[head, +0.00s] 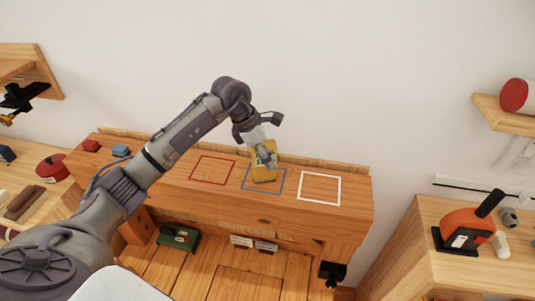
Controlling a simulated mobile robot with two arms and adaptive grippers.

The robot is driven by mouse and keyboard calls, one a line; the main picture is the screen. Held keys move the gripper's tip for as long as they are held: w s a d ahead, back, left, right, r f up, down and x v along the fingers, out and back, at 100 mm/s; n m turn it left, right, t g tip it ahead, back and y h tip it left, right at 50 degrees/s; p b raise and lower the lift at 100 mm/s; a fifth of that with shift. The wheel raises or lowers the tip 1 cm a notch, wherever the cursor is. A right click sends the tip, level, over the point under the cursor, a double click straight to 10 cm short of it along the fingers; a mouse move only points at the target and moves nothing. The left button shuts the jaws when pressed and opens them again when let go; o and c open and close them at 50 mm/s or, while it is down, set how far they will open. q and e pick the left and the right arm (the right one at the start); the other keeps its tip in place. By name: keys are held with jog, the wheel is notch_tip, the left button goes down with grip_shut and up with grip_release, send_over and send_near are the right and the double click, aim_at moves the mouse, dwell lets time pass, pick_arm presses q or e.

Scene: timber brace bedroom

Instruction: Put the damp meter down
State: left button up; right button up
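The yellow damp meter (258,171) is upright and slightly tilted at the blue square outline (248,186) on the wooden bench top. My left gripper (263,153) comes down from above and is shut on its upper part. From this angle I cannot tell whether the meter's lower end touches the wood. My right gripper is not in view.
A red outline (193,171) lies left of the blue one and a white outline (339,190) right; both are empty. Red (90,145) and blue (121,151) blocks sit at the bench's left end. A low ledge (330,163) runs along the back. An orange device (468,226) stands on the right cabinet.

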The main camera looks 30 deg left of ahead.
pick_arm(q)
jog(key=shift+r, duration=0.25)
jog(key=shift+a+r, duration=0.15)
jog(key=shift+r, duration=0.05)
jog(key=b+v, duration=0.2)
jog(key=v, duration=0.9)
jog(key=shift+r, duration=0.2)
jog(key=shift+s, duration=0.1)
